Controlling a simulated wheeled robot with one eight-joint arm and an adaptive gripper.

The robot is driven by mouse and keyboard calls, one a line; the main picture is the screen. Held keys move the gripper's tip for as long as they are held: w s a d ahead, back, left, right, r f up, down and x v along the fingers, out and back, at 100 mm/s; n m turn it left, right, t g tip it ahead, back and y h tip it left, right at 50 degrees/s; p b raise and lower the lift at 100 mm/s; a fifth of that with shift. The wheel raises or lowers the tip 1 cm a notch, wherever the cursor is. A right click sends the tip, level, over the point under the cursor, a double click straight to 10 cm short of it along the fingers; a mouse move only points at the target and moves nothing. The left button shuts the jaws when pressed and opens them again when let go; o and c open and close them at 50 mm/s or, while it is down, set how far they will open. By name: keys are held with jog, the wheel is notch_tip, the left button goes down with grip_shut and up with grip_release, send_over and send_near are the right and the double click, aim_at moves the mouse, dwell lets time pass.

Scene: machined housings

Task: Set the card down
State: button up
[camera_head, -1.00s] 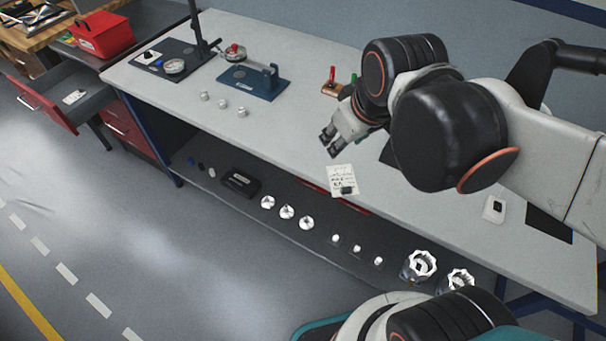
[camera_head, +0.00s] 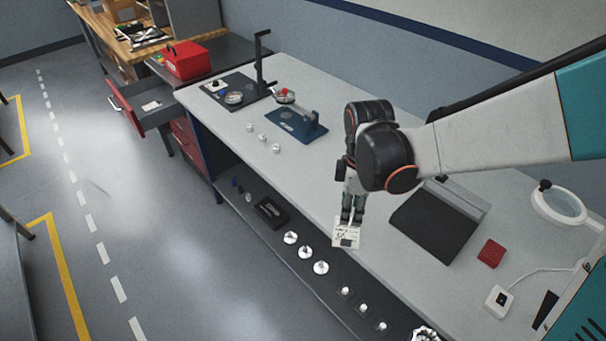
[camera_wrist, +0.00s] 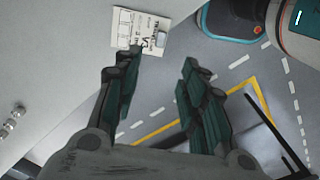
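The card (camera_head: 345,229) is white with dark print and a small dark block on its lower part. It lies at the front edge of the grey workbench (camera_head: 310,180), and seems to reach slightly past the edge. My gripper (camera_head: 352,217) points down at the card's back edge in the head view. In the wrist view my gripper (camera_wrist: 160,68) has its two fingers apart with nothing between them. The card (camera_wrist: 135,32) shows there beyond the left fingertip, partly covered by it. Whether that finger touches the card, I cannot tell.
A dark tray (camera_head: 435,222) lies right of my gripper, with a red block (camera_head: 491,253) farther right. Small metal parts (camera_head: 263,138) and a blue fixture (camera_head: 296,124) stand at the left. Several parts (camera_head: 305,252) sit on the lower shelf.

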aim_at(344, 241)
jog(key=f+b, duration=0.1)
jog(key=f, duration=0.3)
jog(key=f+b, duration=0.2)
jog(key=f, duration=0.3)
jog(key=f+b, duration=0.2)
jog(key=f, duration=0.2)
jog(key=shift+a+f, duration=0.25)
jog(key=shift+f, duration=0.05)
grip_shut()
